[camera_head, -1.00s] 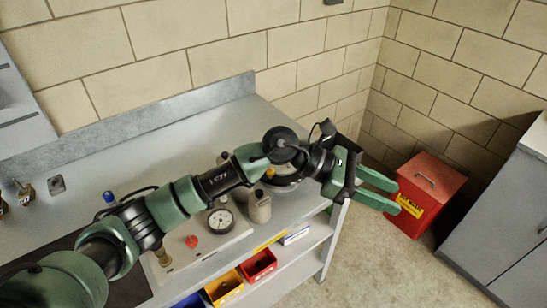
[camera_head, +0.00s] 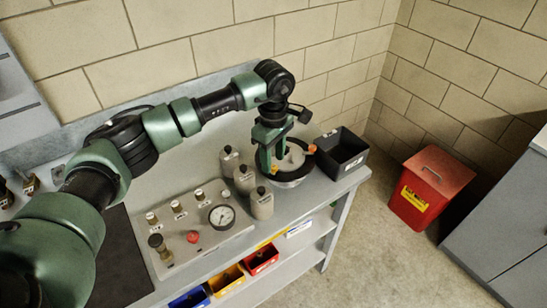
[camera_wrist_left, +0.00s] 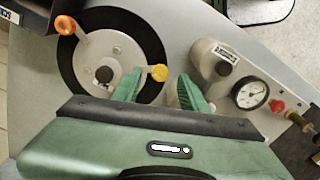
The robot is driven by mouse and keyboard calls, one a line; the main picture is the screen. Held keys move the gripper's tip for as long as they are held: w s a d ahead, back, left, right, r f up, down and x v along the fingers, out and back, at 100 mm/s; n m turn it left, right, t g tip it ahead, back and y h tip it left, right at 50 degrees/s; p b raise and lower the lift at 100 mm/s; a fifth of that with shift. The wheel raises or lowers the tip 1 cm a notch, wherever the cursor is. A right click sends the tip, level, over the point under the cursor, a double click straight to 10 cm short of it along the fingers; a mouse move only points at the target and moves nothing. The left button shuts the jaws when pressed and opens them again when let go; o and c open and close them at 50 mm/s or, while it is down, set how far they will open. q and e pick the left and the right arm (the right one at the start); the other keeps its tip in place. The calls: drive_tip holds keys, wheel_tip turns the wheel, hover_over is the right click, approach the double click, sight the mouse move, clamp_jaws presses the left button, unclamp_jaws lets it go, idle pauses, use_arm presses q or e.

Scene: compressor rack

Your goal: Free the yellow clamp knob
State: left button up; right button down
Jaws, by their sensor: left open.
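The yellow clamp knob (camera_wrist_left: 159,72) sits on the rim of a round vessel with a grey lid (camera_wrist_left: 100,48) and a wide black ring. In the wrist view it appears between my left gripper's green fingertips (camera_wrist_left: 161,80), with a gap on each side. I cannot tell how far below the tips it is. In the head view my left gripper (camera_head: 267,158) points down over the left side of the vessel (camera_head: 290,182), open and empty. The knob shows there (camera_head: 277,168), close to the fingers. An orange knob (camera_wrist_left: 66,25) is across the lid. My right gripper is not visible.
Several grey bottles (camera_head: 262,205) stand left of the vessel. A black bin (camera_head: 342,152) stands to its right. A gauge panel (camera_head: 210,235) with a red knob lies front left. A red box (camera_head: 430,187) stands on the floor beyond the bench end.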

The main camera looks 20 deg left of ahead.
use_arm(q)
drive_tip(key=shift+f, duration=0.8)
clamp_jaws()
